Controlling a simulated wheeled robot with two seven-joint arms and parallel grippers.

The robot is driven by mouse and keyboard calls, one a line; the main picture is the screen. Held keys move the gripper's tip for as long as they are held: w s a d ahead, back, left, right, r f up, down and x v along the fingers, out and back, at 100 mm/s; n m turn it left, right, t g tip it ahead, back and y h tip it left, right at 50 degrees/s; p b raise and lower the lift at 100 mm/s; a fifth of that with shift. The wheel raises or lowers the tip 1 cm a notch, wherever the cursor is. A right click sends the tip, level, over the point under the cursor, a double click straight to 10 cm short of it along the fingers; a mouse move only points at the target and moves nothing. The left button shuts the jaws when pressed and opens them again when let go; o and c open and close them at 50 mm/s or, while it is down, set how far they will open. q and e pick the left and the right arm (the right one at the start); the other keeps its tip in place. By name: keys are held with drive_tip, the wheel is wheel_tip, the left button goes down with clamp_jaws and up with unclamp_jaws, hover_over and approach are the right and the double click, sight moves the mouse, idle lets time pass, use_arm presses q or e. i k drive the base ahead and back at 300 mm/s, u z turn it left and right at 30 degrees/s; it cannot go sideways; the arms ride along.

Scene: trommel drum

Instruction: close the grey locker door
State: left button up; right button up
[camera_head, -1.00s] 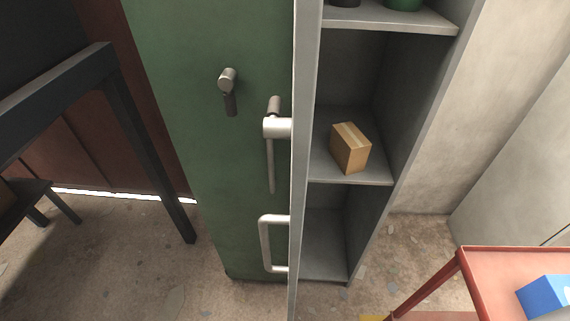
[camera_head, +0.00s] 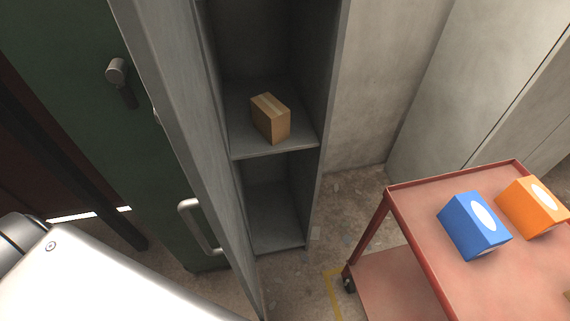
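The grey locker door (camera_head: 180,110) stands wide open, swung out to the left of the grey locker and seen nearly edge-on. Its pale bar handle (camera_head: 192,224) shows on the door's left side, low down. The open locker shows grey shelves (camera_head: 275,150) with a small brown cardboard box (camera_head: 270,118) on one of them. A white arm link of mine fills the lower left corner, in front of the floor and close to the door's lower part. Neither gripper's fingers show.
A green cabinet (camera_head: 90,90) with a grey knob stands left of the door. A red cart (camera_head: 415,225) with a blue box (camera_head: 473,225) and an orange box (camera_head: 532,207) stands at the right. Bare floor shows between locker and cart.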

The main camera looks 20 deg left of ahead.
sight(160, 37)
drive_tip(key=z, duration=0.4)
drive_tip(key=k, duration=0.9)
drive_tip(key=u, duration=1.05)
drive_tip(key=i, duration=0.5)
